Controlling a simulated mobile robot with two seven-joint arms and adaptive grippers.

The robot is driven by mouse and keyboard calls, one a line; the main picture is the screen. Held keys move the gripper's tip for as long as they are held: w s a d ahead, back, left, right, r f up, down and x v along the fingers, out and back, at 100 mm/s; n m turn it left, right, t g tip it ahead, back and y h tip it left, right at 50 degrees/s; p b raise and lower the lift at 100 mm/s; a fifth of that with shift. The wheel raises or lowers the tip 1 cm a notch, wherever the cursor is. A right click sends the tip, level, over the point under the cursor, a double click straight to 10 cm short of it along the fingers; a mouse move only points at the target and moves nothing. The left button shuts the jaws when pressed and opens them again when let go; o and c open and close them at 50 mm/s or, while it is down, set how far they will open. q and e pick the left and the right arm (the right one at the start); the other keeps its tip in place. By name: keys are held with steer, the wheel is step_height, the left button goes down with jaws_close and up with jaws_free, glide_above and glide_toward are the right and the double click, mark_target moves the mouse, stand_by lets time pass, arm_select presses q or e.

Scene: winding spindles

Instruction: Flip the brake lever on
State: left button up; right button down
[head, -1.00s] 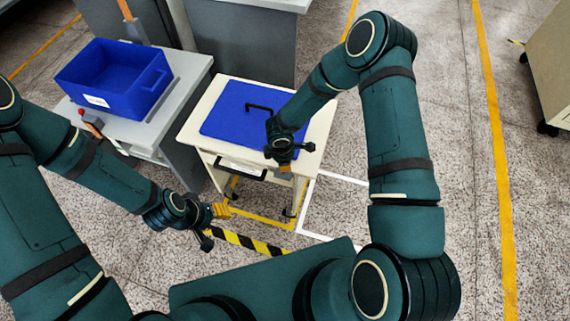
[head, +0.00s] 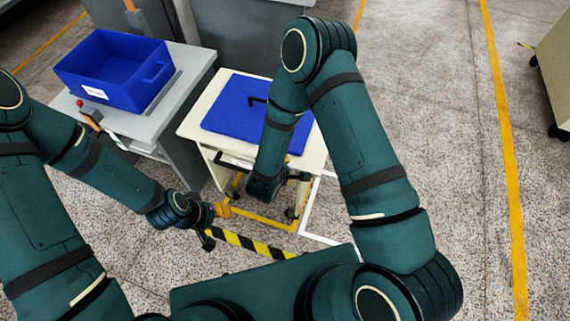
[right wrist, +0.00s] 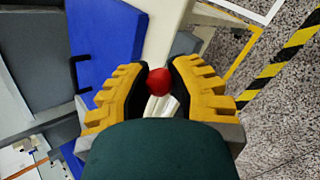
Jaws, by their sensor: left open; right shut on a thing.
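A red ball knob (right wrist: 158,82) on a pale metallic stem (right wrist: 161,105) sits between the yellow ridged fingers of my right gripper (right wrist: 156,70) in the right wrist view. It looks like the brake lever's end; the rest of the lever is hidden. The right gripper is shut on this knob. In the head view my right forearm hides most of that gripper, low at the front of the cream trolley (head: 192,128). My left gripper (head: 222,210) is open and empty, low in front of the trolley at the left.
The trolley has a blue top (head: 228,115) with a black handle. A blue bin (head: 112,75) stands on a grey table (head: 185,95) to its left. Striped floor tape (head: 250,243) lies in front. Open floor lies to the right.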

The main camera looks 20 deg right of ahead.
steer(key=shift+s, duration=0.1)
stand_by(0.5)
steer(key=c, duration=0.8)
jaws_free()
steer(key=v, duration=1.2)
steer(key=shift+s+a+f, duration=0.15)
steer(key=shift+a+f, duration=0.05)
